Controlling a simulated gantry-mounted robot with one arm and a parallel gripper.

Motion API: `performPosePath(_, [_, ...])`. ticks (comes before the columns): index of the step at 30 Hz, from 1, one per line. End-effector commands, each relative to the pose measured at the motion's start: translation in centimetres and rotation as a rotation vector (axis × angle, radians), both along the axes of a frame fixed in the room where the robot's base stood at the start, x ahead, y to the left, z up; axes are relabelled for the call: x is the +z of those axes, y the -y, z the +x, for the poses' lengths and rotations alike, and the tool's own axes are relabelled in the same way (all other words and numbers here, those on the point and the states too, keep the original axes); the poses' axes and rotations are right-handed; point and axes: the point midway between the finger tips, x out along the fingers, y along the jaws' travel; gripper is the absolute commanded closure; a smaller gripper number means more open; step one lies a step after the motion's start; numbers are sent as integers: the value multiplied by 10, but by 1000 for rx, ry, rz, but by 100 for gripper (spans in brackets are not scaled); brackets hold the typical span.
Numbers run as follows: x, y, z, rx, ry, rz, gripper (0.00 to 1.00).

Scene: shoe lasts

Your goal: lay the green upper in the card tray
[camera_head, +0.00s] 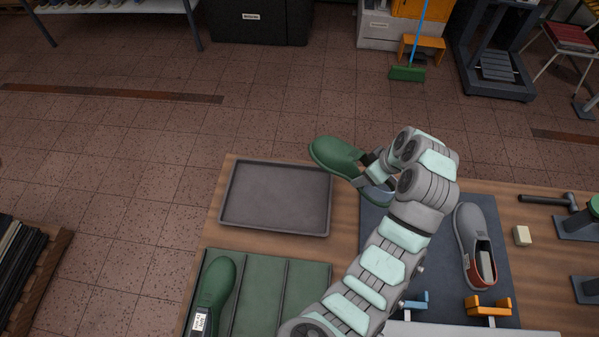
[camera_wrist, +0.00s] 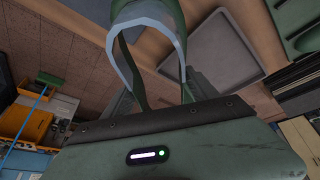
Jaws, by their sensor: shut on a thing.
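The green upper (camera_head: 335,156) is in the grip of my gripper (camera_head: 371,172), held in the air at the back edge of the bench. Its rounded toe points left and its pale blue-grey lined opening lies towards the gripper. In the wrist view the lined edge of the green upper (camera_wrist: 180,33) shows at the top, at the fingers. The grey shallow tray, which looks like the card tray (camera_head: 275,229), lies empty on the wooden bench, left of the upper. The tray (camera_wrist: 222,45) also shows upper right in the wrist view.
A green divided tray (camera_head: 260,300) in front of the grey tray holds another green shoe (camera_head: 216,288) with a white label. A grey shoe (camera_head: 470,238) lies on a blue-grey mat (camera_head: 500,262) at right. A hammer (camera_head: 545,200) and pale block (camera_head: 522,236) lie further right.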

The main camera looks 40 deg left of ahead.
Motion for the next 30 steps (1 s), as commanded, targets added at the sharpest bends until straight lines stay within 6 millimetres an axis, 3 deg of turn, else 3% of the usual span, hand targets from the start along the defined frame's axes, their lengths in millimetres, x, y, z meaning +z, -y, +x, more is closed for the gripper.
performPosePath(1, [-5,-25,-8,67,-6,4,76])
performPosePath(6, [-42,-100,-46,322,-8,4,76])
performPosePath(12, [-70,-157,-94,570,-3,2,76])
performPosePath(18, [-83,-177,-117,675,-4,1,76])
performPosePath(30, [-111,-178,-117,681,-2,2,76])
